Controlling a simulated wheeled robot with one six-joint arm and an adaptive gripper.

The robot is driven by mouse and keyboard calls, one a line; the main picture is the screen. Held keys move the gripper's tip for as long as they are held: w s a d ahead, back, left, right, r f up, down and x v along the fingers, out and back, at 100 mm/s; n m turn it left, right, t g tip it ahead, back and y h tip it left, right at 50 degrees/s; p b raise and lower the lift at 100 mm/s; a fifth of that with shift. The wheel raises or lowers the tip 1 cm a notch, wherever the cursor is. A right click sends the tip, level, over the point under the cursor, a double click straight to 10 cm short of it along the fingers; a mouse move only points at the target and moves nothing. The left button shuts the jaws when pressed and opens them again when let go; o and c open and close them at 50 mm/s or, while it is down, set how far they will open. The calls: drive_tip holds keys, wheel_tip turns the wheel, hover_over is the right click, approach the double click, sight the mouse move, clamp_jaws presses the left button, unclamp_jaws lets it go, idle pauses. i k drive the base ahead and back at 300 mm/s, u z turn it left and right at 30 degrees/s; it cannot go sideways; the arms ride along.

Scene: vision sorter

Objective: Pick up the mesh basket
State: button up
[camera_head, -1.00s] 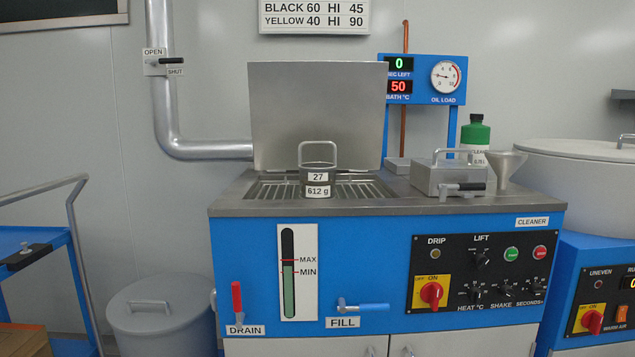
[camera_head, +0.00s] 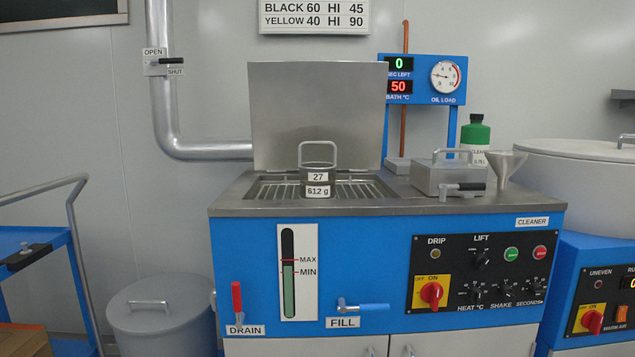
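The mesh basket (camera_head: 318,183) is a small dark round basket with a light metal loop handle standing up. It carries labels reading "27" and "612 g". It sits upright on the wire rack (camera_head: 270,189) in the open top of the blue cleaner (camera_head: 250,250). The cleaner's grey lid (camera_head: 315,115) stands open behind it. My gripper is not in view.
A blue cart (camera_head: 70,270) and a lidded grey bin (camera_head: 160,315) are at left. A large white drum (camera_head: 580,180) is at right.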

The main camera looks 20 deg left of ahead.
sight(316, 180)
drive_tip(key=z, duration=2.45)
drive_tip(key=k, duration=1.4)
drive_tip(key=u, duration=2.45)
